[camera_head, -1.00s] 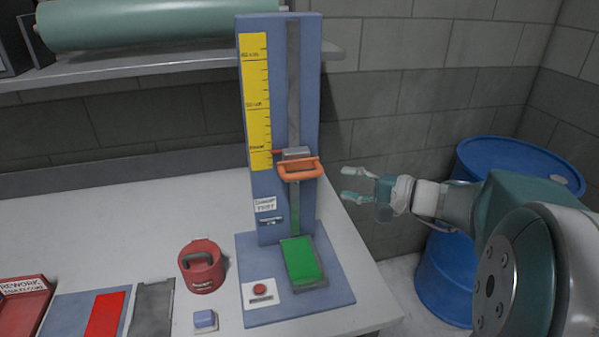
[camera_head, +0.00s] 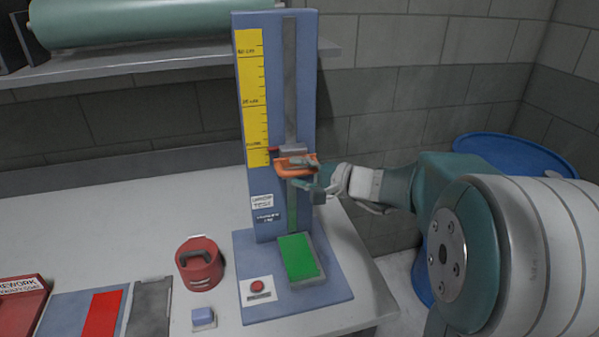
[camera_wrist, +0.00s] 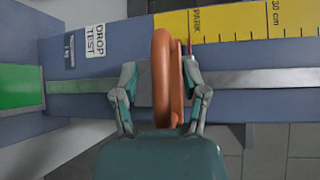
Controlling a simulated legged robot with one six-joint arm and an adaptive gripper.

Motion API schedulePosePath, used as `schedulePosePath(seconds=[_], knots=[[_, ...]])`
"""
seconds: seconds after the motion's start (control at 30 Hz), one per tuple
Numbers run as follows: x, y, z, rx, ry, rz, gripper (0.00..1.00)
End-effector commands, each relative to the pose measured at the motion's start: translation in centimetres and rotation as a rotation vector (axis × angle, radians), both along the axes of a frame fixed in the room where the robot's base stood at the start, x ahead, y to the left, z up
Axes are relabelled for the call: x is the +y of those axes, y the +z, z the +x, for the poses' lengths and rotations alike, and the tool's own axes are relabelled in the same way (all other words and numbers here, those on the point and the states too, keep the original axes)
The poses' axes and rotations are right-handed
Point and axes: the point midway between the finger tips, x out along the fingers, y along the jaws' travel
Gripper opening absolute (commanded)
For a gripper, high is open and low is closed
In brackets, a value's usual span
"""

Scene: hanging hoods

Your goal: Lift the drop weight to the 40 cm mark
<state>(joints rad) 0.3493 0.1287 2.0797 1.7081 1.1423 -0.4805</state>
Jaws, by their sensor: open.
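The drop weight, a grey block (camera_head: 290,149) with an orange handle (camera_head: 283,163), sits low on the rail of the blue test tower (camera_head: 309,80). A red pointer beside it is near the PARK mark, at the lower end of the yellow scale (camera_head: 251,100). My gripper (camera_head: 303,174) is at the handle from the right, partly covering it. In the wrist view, the orange handle (camera_wrist: 162,85) stands between my two open fingers (camera_wrist: 160,70), with gaps visible on both sides. The top scale mark appears to be 40 cm.
A green pad (camera_head: 299,258) lies at the tower's foot, with a red button (camera_head: 258,287) beside it. A red handled canister (camera_head: 199,264) and a small blue block (camera_head: 204,318) are to the left. A shelf (camera_head: 150,68) is behind; a blue barrel (camera_head: 520,155) is right.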

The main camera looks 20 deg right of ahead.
Motion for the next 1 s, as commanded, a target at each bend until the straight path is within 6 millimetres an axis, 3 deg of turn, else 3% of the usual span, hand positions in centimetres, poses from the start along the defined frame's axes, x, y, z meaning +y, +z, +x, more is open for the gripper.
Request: schedulePosePath(seconds=[0.03, 0.13, 0.43, 0.57, 0.77, 1.0], knots=[[0.0, 0.0, 0.0, 0.000, 0.000, 0.000, 0.43], [0.0, 0.0, 0.0, 0.000, 0.000, 0.000, 0.00], [0.0, 0.2, -0.1, 0.001, 0.001, -0.001, 0.00], [0.0, 1.6, -0.1, -0.004, 0.001, -0.002, 0.00], [0.0, 6.2, -0.1, -0.009, 0.001, -0.003, 0.00], [0.0, 13.1, -0.1, -0.011, 0.002, -0.003, 0.00]])
